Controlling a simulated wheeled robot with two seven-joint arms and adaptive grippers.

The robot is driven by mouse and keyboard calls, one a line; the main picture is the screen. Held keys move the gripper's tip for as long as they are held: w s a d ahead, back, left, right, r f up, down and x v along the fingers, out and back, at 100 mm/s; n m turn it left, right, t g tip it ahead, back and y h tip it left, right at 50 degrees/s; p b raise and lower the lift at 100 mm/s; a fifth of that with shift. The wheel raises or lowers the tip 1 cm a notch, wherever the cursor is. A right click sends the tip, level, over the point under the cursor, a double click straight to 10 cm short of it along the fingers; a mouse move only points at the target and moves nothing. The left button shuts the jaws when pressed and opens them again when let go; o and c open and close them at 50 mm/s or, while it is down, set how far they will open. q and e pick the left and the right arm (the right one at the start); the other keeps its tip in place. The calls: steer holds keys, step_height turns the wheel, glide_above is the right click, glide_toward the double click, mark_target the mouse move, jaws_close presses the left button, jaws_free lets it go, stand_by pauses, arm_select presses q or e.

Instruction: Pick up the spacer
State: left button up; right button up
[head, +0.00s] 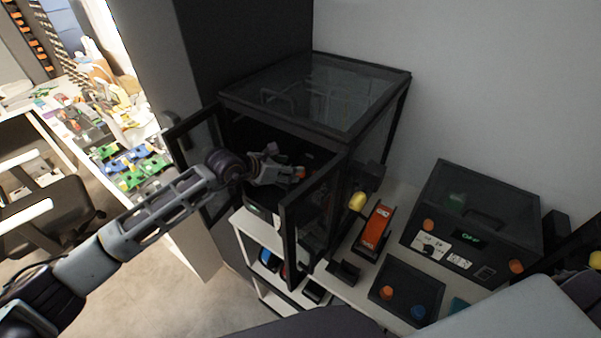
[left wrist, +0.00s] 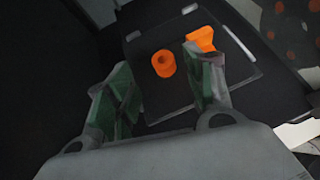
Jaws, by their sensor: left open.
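In the left wrist view an orange ring-shaped spacer (left wrist: 163,64) with a hole in its top stands on a dark plate (left wrist: 172,98). A second orange piece (left wrist: 201,39) is up and right of it, partly behind the right finger. My left gripper (left wrist: 156,82) is open, with the spacer visible between and beyond its two green-padded fingers. In the head view my left gripper (head: 287,173) reaches through the open front of a black-framed glass enclosure (head: 315,90). An orange bit shows at its tip; I cannot tell which piece. My right gripper is not in view.
The enclosure's open doors (head: 314,205) flank my left arm closely. To the right, a bench holds an orange-topped device (head: 375,226), a black machine (head: 470,225) and a panel with knobs (head: 408,290). A chair (head: 50,210) and cluttered table stand left.

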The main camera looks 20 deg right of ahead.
arm_select(q)
steer(key=shift+b+x, duration=0.75)
steer(key=shift+x, duration=1.75)
steer(key=shift+s, duration=0.25)
steer(key=shift+f, duration=0.1)
steer(key=shift+c, duration=0.3)
